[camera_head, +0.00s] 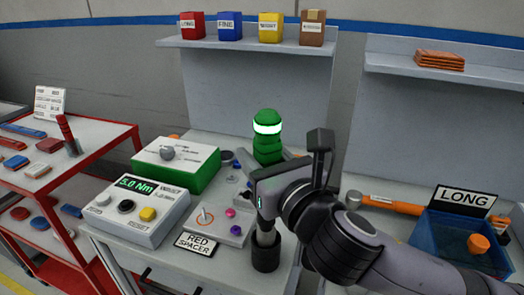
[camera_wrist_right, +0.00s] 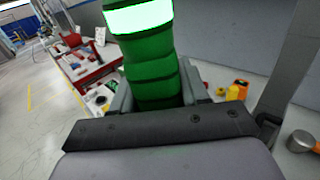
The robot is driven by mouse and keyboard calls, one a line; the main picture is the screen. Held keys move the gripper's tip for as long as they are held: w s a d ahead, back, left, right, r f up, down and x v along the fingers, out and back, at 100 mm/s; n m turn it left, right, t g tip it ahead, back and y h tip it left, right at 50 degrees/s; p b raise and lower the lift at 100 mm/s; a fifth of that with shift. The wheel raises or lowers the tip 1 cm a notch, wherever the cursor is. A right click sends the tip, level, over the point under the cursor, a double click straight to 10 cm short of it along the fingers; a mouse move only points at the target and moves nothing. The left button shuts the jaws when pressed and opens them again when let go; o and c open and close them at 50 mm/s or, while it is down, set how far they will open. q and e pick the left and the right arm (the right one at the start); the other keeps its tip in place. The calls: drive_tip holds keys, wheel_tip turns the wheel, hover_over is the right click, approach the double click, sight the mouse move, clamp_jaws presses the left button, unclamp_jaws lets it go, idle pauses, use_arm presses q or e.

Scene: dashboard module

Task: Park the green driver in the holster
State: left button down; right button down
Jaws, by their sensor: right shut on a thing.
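The green driver (camera_head: 267,138), with a glowing white band near its top, stands upright above the bench. My right gripper (camera_head: 262,180) is shut on it below the ridged green handle. In the right wrist view, the green driver (camera_wrist_right: 152,72) rises between the two grey fingers of my right gripper (camera_wrist_right: 158,98). Below the gripper, a grey shaft runs down to a short dark cylinder (camera_head: 266,256), which may be the holster. I cannot tell whether the shaft is inside it or in front of it. My left gripper is not in view.
A grey control box (camera_head: 140,212) reading 5.0 Nm and a green-sided box (camera_head: 178,164) stand left of the driver. A RED SPACER label (camera_head: 197,244) lies in front. A blue bin (camera_head: 450,238) and orange-handled hammer (camera_head: 385,203) are at right. A red cart (camera_head: 65,172) stands left.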

drive_tip(key=shift+f+b, duration=1.05)
drive_tip(key=shift+f, duration=0.85)
drive_tip(key=shift+p, duration=0.4)
drive_tip(key=shift+f+b, duration=0.3)
drive_tip(key=shift+f, duration=0.3)
drive_tip(key=shift+c, duration=2.4)
unclamp_jaws()
drive_tip(key=shift+f, duration=0.15)
